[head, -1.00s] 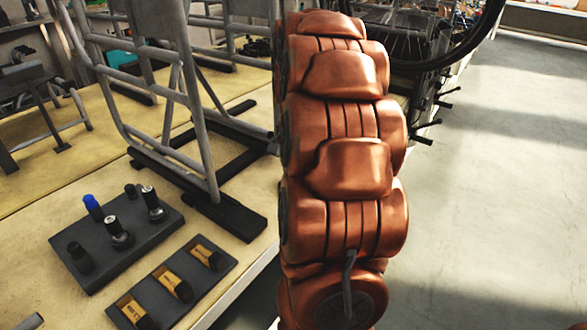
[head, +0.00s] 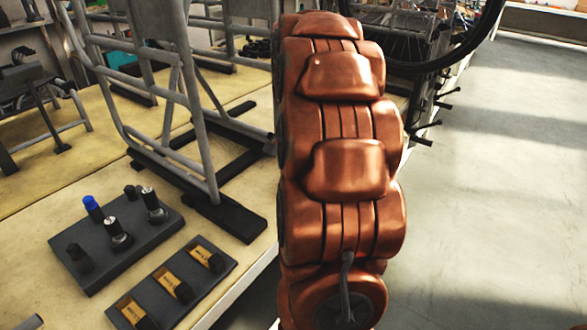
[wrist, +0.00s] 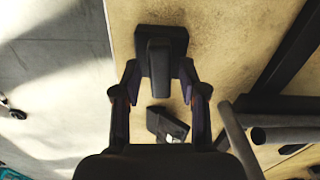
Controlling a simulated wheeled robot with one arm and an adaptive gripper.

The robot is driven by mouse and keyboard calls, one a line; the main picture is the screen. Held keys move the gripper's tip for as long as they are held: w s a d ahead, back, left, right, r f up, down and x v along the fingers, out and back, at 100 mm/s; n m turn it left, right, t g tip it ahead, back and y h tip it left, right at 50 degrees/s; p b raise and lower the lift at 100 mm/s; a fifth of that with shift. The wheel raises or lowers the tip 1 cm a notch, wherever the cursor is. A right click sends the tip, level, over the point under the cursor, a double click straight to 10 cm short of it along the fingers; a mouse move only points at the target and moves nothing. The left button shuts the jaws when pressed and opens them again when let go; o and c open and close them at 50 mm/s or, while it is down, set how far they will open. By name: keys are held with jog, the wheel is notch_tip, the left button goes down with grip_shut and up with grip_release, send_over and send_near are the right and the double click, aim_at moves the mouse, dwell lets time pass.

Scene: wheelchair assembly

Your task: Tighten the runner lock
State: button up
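In the wrist view my gripper (wrist: 158,72) points down at the tan bench top, its two fingers spread wide apart. A dark block with a raised narrow middle part (wrist: 159,58) lies just ahead of and between the fingertips; it may be the runner lock, but I cannot tell for sure. I see no clear contact with the fingers. A smaller dark piece with a light spot (wrist: 167,125) shows lower down between the fingers. In the head view my copper-coloured arm hides the gripper and the place where it works.
A grey tubular frame (head: 185,95) stands on black runners (head: 225,214) on the bench (head: 25,190). A dark tray (head: 90,265) with several knobs and a tray of yellow-and-black pieces (head: 182,262) lie at front left. A wheel (head: 465,52) is at the upper right. Open floor is at right.

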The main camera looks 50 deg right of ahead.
dwell(0.3)
notch_tip(320, 180, up, 12)
dwell(0.8)
dwell(0.5)
jog(key=s+a+f+n, duration=0.3)
jog(key=a, duration=0.5)
jog(key=s+a+f+n+g, duration=0.1)
jog(key=a+f+n, duration=0.3)
jog(key=a, duration=0.5)
jog(key=s+a+f+n+g, duration=0.1)
jog(key=s+a+f+n, duration=0.3)
jog(key=a, duration=0.5)
jog(key=shift+s+a, duration=0.25)
jog(key=shift+s, duration=0.05)
jog(key=s+a+f+n, duration=0.5)
jog(key=s+f, duration=0.1)
jog(key=s, duration=0.3)
notch_tip(320, 180, up, 21)
jog(key=p, duration=1.9)
jog(key=shift+s+a+r+p, duration=0.15)
jog(key=shift+s+p, duration=0.15)
jog(key=shift+s, duration=0.05)
